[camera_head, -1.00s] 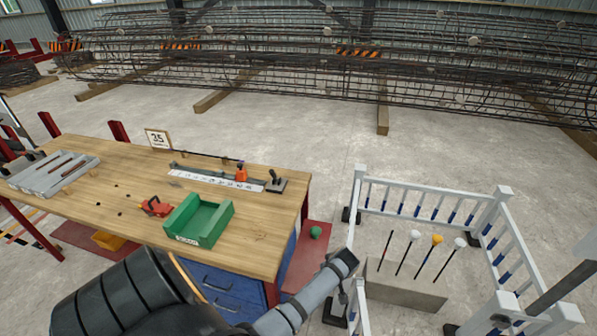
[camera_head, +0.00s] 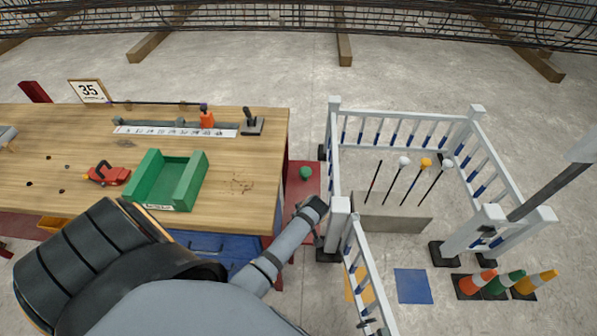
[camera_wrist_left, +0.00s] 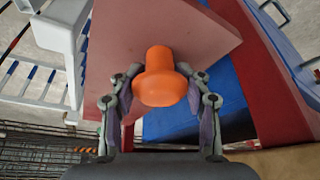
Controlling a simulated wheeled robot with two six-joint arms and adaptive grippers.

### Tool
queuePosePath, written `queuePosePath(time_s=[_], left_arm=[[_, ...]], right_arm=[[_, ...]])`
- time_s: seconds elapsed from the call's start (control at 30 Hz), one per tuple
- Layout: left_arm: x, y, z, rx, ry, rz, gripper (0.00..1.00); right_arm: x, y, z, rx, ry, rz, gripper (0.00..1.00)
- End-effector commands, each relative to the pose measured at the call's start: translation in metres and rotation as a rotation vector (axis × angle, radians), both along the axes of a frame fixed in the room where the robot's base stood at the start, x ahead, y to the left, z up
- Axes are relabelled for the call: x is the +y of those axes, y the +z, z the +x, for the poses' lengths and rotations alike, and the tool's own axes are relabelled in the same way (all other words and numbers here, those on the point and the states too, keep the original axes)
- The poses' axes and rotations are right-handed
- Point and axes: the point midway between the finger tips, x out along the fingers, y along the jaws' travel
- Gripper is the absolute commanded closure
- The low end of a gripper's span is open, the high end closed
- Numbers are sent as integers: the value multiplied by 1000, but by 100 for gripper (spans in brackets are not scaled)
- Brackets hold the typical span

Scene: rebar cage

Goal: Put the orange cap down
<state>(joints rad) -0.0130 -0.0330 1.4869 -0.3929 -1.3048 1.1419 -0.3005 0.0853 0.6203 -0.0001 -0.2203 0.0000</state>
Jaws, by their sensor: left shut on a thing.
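In the left wrist view, my left gripper (camera_wrist_left: 159,94) is shut on the orange cap (camera_wrist_left: 158,66), with one finger on each side of it. The cap has a narrow knob and a wider rim. A red shelf (camera_wrist_left: 200,38) shows behind the cap; I cannot tell whether they touch. In the head view the red shelf (camera_head: 298,178) sits beside the workbench and carries a green cap (camera_head: 306,172). My right gripper is not in view.
The wooden workbench (camera_head: 250,205) holds a green tray (camera_head: 150,182), a red tool (camera_head: 108,175) and a ruler strip (camera_head: 175,131). A white fence (camera_head: 338,210) stands close right of my arm, around a block (camera_head: 395,224) with upright rods, some capped. Small cones (camera_head: 505,284) stand lower right.

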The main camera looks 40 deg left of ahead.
Motion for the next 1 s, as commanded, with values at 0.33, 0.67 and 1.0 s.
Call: queuePosePath(time_s=[0.33,0.67,1.0], left_arm=[[0,-3,0,-1,0,0,81],[0,-2,1,-2,-1,-1,30],[-3,14,0,-2,-1,-1,30]], right_arm=[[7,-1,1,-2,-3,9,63],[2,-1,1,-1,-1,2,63],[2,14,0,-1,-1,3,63]])
